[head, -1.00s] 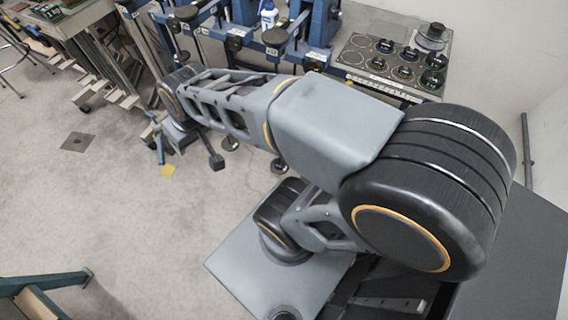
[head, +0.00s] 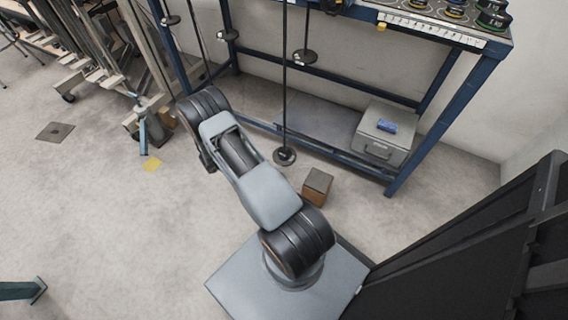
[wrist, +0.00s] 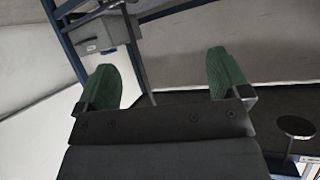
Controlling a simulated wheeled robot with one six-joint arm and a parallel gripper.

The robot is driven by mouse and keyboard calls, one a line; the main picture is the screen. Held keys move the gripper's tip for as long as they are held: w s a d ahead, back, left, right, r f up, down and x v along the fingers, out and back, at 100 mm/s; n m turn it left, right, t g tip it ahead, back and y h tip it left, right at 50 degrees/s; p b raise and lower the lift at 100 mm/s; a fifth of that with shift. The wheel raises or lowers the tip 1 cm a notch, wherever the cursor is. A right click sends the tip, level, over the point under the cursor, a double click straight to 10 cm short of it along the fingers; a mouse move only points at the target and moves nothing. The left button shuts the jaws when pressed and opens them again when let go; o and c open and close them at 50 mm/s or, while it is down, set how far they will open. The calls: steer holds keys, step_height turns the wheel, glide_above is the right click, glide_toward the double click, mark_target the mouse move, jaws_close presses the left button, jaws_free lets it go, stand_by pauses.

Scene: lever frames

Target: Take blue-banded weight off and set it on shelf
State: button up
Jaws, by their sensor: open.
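My gripper (wrist: 163,78) shows in the wrist view with its two green-padded fingers wide apart and nothing between them. In the head view the gripper itself is hidden behind my arm. Banded weights (head: 490,18) stand on the bench top at the upper right of the head view, cut by the frame edge. Yellow and green bands show there; I cannot single out a blue-banded one. Long hanging rods carry black discs, one low (head: 285,156) and one higher (head: 304,57). A black disc on a rod (wrist: 298,126) also shows at the right of the wrist view.
A grey box (head: 383,135) with a blue item on it sits on the blue frame's low shelf (head: 325,140). A small brown block (head: 317,185) stands on the floor near my arm. The left floor is mostly clear.

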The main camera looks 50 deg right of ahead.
steer(key=s+d+f+m+g+b, duration=0.1)
steer(key=s+d+f+g+b, duration=0.15)
steer(key=s+f, duration=0.2)
steer(key=h+b, duration=0.1)
glide_toward(284, 152)
steer(key=x, duration=0.3)
steer(key=shift+d+f, duration=0.1)
steer(key=shift+f, duration=0.25)
steer(key=shift+b+x, duration=1.6)
steer(key=shift+x, duration=1.45)
steer(key=shift+w+r, duration=0.1)
steer(key=shift+c, duration=0.3)
steer(key=c, duration=1.1)
